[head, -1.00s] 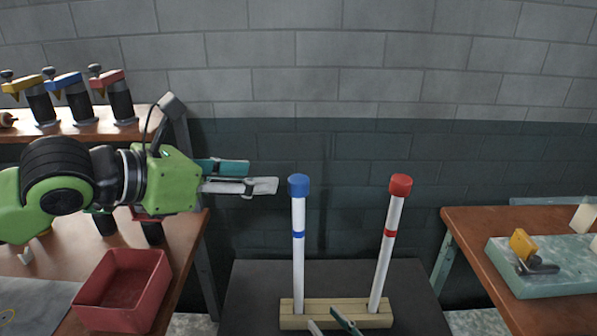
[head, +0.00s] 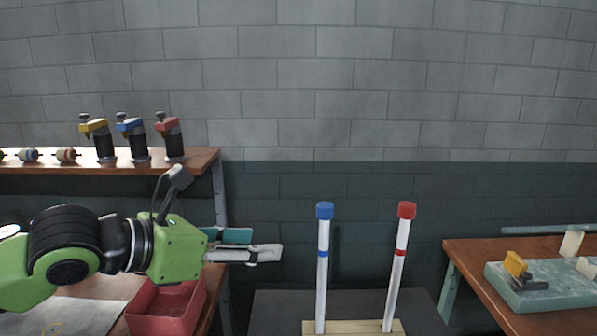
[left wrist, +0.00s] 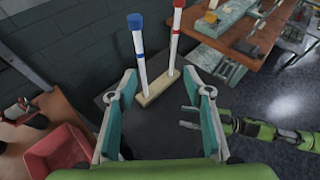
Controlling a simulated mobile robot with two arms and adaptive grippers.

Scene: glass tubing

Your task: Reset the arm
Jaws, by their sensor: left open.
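My left gripper (head: 243,245) is in front of the left bench in the head view, pointing right, to the left of the blue-capped tube (head: 322,270). In the left wrist view, its fingers (left wrist: 160,86) are wide apart with nothing between them. The blue-capped white tube and the red-capped white tube (head: 396,268) stand in a pale wooden block (head: 354,327), with the red one leaning slightly in the picture. My right gripper (left wrist: 188,117) shows only in the left wrist view, small, its fingers apart and empty, right of the block.
A red bin (head: 168,312) stands on the left bench. Three coloured clamp-like tools (head: 138,140) stand on the shelf (head: 200,160). A pale green tray (head: 545,290) lies on the right bench (head: 470,250). Space above the tubes is clear.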

